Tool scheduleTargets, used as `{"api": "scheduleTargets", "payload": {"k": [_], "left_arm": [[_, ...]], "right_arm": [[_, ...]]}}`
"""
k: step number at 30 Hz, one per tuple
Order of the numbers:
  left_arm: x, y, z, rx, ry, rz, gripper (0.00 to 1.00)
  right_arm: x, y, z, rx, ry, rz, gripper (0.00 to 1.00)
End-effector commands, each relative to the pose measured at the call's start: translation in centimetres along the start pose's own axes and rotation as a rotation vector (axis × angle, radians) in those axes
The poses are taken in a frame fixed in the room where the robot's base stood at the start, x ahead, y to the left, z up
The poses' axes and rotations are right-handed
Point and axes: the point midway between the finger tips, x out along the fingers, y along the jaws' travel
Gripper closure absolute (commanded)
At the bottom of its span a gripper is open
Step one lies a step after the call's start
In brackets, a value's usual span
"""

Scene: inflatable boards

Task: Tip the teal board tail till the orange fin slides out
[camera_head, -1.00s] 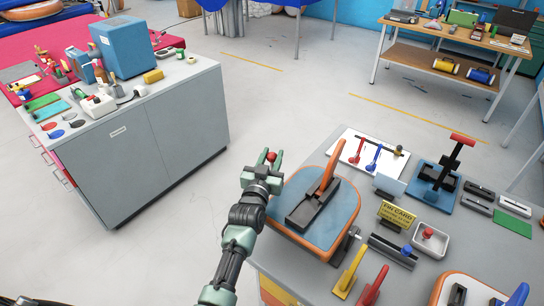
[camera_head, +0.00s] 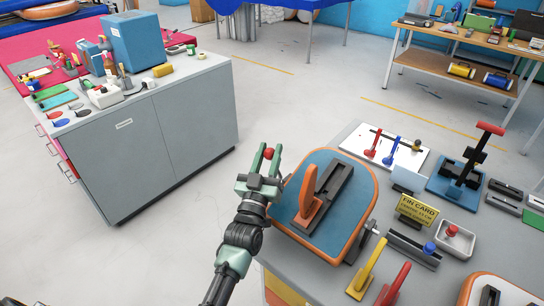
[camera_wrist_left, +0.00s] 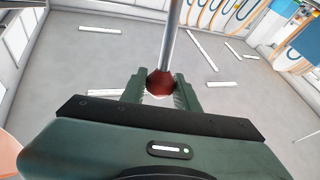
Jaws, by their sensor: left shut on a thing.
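The teal board tail (camera_head: 345,212) has an orange rim and sits at the near left of the grey bench. A dark fin box (camera_head: 341,187) runs along its face. The orange fin (camera_head: 308,190) stands at the box's lower end; I cannot tell whether its base is still in the slot. My left gripper (camera_head: 267,158) is beside the board's upper left edge, shut on a red knob (camera_head: 269,153). In the left wrist view the red knob (camera_wrist_left: 159,83) sits between the fingers, with a metal rod (camera_wrist_left: 171,35) running up from it. My right gripper is out of view.
A yellow fin (camera_head: 367,268) and a red fin (camera_head: 394,285) stand right of the board's near end. A yellow fin card (camera_head: 418,211), a small tray (camera_head: 455,239) and a blue stand (camera_head: 455,185) are further right. Open floor lies between the bench and a grey cabinet (camera_head: 170,135).

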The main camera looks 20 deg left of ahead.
Motion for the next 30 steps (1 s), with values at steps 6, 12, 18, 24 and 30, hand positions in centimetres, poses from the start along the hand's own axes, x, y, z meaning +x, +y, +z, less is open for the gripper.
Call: {"api": "scheduleTargets", "payload": {"k": [6, 12, 18, 24, 30], "left_arm": [[-0.1, -0.1, 0.3, 0.0, -0.008, -0.001, 0.61], [-0.1, -0.1, 0.2, 0.0, -0.007, -0.001, 0.49], [-0.3, 0.0, 0.3, 0.0, -0.007, -0.001, 0.49], [-3.1, -0.1, 0.5, 0.0, -0.009, -0.002, 0.49], [-6.4, -0.1, 0.4, 0.0, -0.008, -0.002, 0.49]], "right_arm": [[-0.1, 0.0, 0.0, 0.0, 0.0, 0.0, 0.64], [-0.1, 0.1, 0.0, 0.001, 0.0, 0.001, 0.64], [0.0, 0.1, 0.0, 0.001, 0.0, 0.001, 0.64], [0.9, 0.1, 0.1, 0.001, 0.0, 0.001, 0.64], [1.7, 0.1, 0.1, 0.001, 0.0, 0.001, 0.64]]}}
